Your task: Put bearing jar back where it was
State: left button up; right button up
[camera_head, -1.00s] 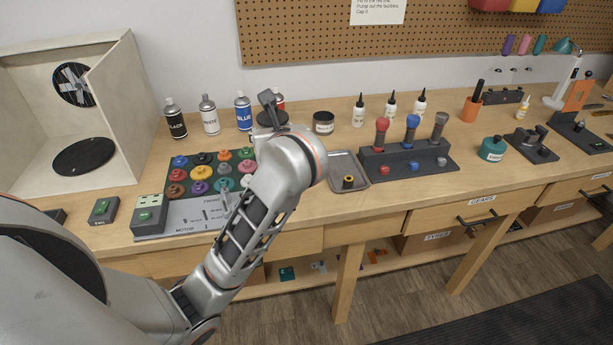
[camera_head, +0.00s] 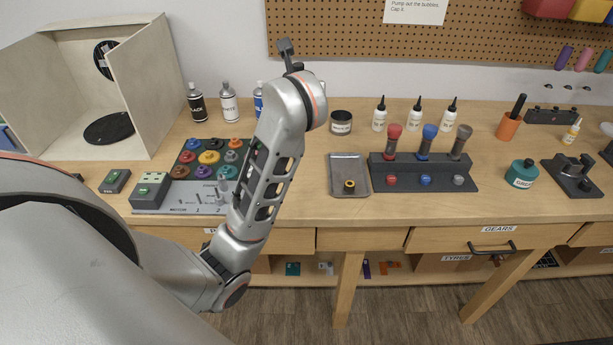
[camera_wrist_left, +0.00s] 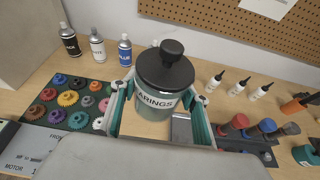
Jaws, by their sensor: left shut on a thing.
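The bearing jar (camera_wrist_left: 160,103) shows in the left wrist view, upright, with a black knobbed lid and a white label ending in "ARINGS". My left gripper (camera_wrist_left: 158,92) has its teal fingers on both sides of the jar and is shut on it. In the head view my left arm hides the gripper and the jar. Whether the jar's base touches the bench cannot be told. My right gripper is in neither view.
A small dark-lidded jar (camera_head: 341,122) stands on the bench (camera_head: 300,180). A grey tray (camera_head: 349,162) holds a small ring (camera_head: 349,186). Around are spray cans (camera_head: 229,103), a colored gear board (camera_head: 181,209), white bottles (camera_head: 415,115) and a screwdriver rack (camera_head: 424,172). A pegboard (camera_head: 340,35) rises behind.

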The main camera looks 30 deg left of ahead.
pick_arm(q)
jog(key=shift+f+b, duration=1.6)
jog(key=shift+f, duration=8.25)
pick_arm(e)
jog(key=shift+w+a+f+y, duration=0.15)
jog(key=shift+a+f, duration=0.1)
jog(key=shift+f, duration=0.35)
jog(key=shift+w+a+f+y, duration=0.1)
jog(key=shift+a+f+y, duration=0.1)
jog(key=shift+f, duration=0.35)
pick_arm(q)
jog(key=shift+f, duration=0.15)
jog(key=o, duration=1)
jog(key=shift+f, duration=0.1)
jog(key=shift+c, duration=0.2)
jog(key=o, duration=0.3)
jog(key=shift+o, duration=0.2)
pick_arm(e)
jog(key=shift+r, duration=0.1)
